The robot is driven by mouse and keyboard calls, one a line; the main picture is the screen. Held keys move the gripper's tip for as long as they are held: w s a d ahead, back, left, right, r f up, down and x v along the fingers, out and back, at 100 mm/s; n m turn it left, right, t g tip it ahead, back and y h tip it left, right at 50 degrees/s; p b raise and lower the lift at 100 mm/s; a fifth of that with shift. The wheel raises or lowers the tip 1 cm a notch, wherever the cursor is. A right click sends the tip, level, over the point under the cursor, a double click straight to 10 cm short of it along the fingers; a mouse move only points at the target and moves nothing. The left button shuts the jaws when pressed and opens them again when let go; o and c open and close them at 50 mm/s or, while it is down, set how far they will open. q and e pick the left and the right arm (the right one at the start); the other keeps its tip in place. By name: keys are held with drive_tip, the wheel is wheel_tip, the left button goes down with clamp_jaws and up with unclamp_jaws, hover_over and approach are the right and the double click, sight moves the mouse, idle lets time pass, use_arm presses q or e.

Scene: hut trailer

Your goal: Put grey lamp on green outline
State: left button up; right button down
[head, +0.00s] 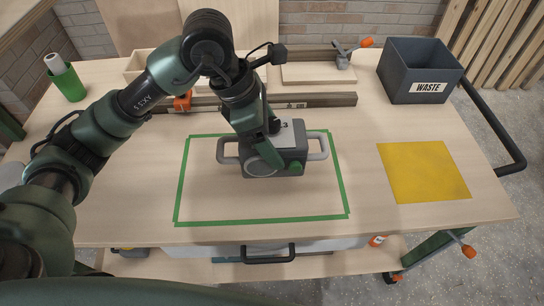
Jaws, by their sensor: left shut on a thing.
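The grey lamp (292,161) is a boxy work light with a round face and light handles on both sides. It is over or on the area inside the green outline (262,221), a taped rectangle on the table, in its upper middle part. I cannot tell if the lamp touches the table. My left gripper (265,140) reaches down onto the lamp from above and is shut on it, hiding part of its top. My right gripper is not in view.
A yellow square (424,172) lies to the right on the wooden table (130,205). A dark waste bin (414,75) stands at the back right. A metal rail (325,100) with clamps lies behind the outline. A green cup (68,83) stands at the back left.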

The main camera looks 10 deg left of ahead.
use_arm(q)
drive_tip(key=shift+f, duration=1.65)
wheel_tip(320, 180, down, 3)
drive_tip(key=shift+f, duration=0.2)
drive_tip(key=o, duration=1.9)
drive_tip(key=shift+c, duration=0.2)
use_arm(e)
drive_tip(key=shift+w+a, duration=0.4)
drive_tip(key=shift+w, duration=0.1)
